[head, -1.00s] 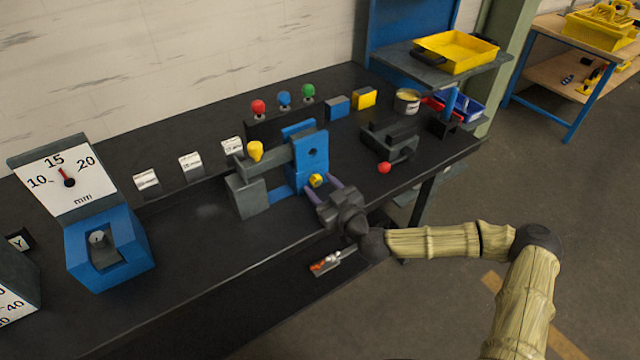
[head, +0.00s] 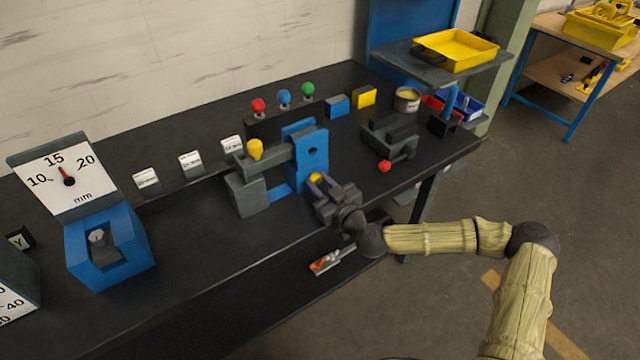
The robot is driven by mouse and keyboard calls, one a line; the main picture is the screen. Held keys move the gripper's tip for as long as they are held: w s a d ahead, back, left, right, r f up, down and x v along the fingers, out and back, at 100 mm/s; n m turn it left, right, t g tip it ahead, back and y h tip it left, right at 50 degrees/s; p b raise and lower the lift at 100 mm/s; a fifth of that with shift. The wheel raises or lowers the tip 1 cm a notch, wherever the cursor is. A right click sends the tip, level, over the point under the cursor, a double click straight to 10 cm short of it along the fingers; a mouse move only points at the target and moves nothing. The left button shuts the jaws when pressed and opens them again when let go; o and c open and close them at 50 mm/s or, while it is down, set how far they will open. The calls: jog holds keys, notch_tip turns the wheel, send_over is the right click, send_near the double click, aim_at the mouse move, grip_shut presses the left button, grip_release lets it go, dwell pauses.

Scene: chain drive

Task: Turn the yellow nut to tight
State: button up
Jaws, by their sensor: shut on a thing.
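The yellow nut (head: 316,177) is on the front face of the upright blue bracket (head: 311,150), low down near its base. A grey block and bar (head: 247,192) with a yellow knob (head: 255,149) on top stand just left of the bracket.
A dark vise-like block with a red ball handle (head: 384,166) stands to the right. Red, blue and green knobs (head: 284,97) are behind. A blue gauge stand (head: 110,245) is at the left. The bench front (head: 200,265) is clear.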

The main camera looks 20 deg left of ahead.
jog(key=shift+m+b, duration=0.5)
jog(key=shift+m, duration=2.3)
jog(key=o, duration=1)
jog(key=shift+d, duration=0.1)
